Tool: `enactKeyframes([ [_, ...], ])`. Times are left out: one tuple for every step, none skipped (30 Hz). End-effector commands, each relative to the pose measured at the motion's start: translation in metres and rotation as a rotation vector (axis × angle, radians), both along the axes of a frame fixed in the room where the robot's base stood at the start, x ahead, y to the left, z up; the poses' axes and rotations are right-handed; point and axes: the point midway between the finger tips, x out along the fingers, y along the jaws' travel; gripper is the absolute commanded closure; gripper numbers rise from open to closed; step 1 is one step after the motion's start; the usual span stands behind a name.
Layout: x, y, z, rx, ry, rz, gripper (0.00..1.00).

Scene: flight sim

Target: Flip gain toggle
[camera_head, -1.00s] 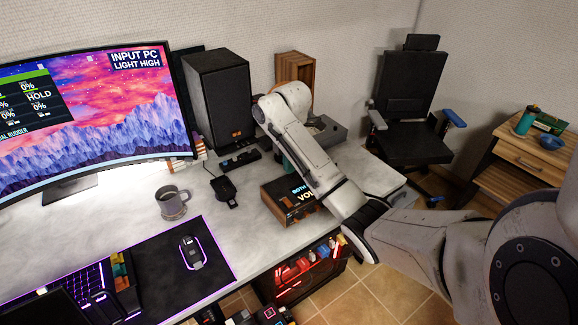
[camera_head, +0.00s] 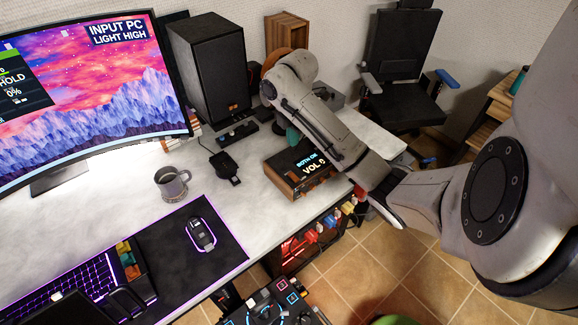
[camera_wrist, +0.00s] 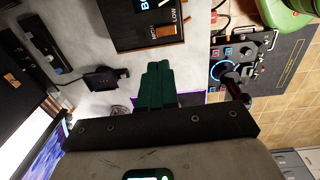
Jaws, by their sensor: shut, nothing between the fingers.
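The wood-sided box (camera_head: 283,180) with a lit display reading "VOL" stands on the desk, partly hidden by my arm in the head view. In the wrist view the box (camera_wrist: 120,38) is at the top, and its front carries a switch (camera_wrist: 163,33) between "HIGH" and "LOW" labels. The lever's exact position is too small to tell. My gripper (camera_wrist: 160,66) has green fingers pressed together, empty, below the box in the wrist picture and apart from it. In the head view its green fingers (camera_head: 292,134) show behind the box, partly hidden by my arm.
The monitor (camera_head: 80,95) reads "INPUT PC LIGHT HIGH". A black speaker (camera_head: 208,70), a mug (camera_head: 171,184) and a mouse (camera_head: 201,234) stand on the desk. A control panel (camera_wrist: 236,68) lies beyond the desk edge.

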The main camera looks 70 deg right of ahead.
Motion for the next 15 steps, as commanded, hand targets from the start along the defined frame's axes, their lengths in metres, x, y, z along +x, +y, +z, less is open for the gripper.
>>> enactKeyframes([
  [0.000, 0.000, 0.000, 0.000, 0.000, 0.000, 1.00],
  [0.000, 0.000, 0.000, 0.000, 0.000, 0.000, 1.00],
  [0.000, 0.000, 0.000, 0.000, 0.000, 0.000, 1.00],
  [0.000, 0.000, -0.001, 0.000, 0.000, 0.000, 1.00],
  [0.000, 0.000, -0.003, 0.000, 0.000, 0.000, 1.00],
  [0.000, 0.000, -0.005, 0.000, 0.000, 0.000, 1.00],
  [0.001, 0.000, -0.007, 0.000, 0.000, 0.000, 1.00],
  [0.001, 0.000, -0.010, 0.000, 0.000, 0.000, 1.00],
  [0.001, 0.000, -0.015, 0.000, 0.000, 0.000, 1.00],
  [0.001, 0.000, -0.019, 0.000, 0.000, 0.000, 1.00],
  [0.002, 0.000, -0.024, 0.001, -0.001, 0.000, 1.00],
  [0.002, 0.000, -0.030, 0.002, 0.000, 0.000, 1.00],
  [0.002, 0.000, -0.035, 0.002, 0.001, 0.000, 1.00],
  [0.002, 0.000, -0.039, 0.001, 0.000, 0.000, 1.00],
  [0.002, 0.000, -0.045, 0.001, 0.000, 0.000, 1.00],
])
